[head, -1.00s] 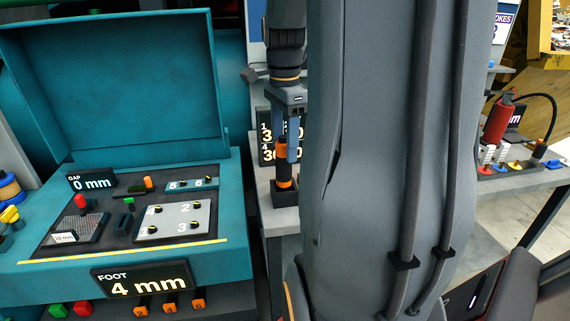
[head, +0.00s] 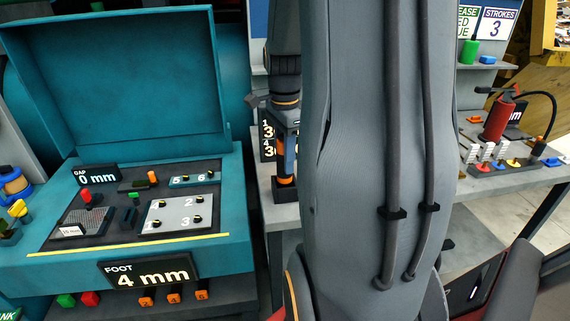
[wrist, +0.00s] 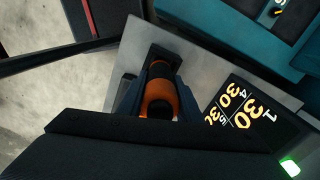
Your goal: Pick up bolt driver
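The bolt driver (head: 284,182) is a black and orange cylinder standing upright on a grey table, its foot in a dark block. My gripper (head: 284,150) is above it, pointing down, with blue fingers on both sides of its upper part. In the wrist view, the orange and black driver (wrist: 160,98) lies between my two fingers (wrist: 158,90). I cannot tell whether the fingers press on it or stand slightly apart. My arm hides part of the table to the right.
A teal case with an open lid (head: 120,80) and a "FOOT 4 mm" sign (head: 150,270) stands close on the left. A black number sign (wrist: 242,112) stands beside the driver. A red extinguisher-like pump (head: 497,120) is on the right-hand table (head: 515,185).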

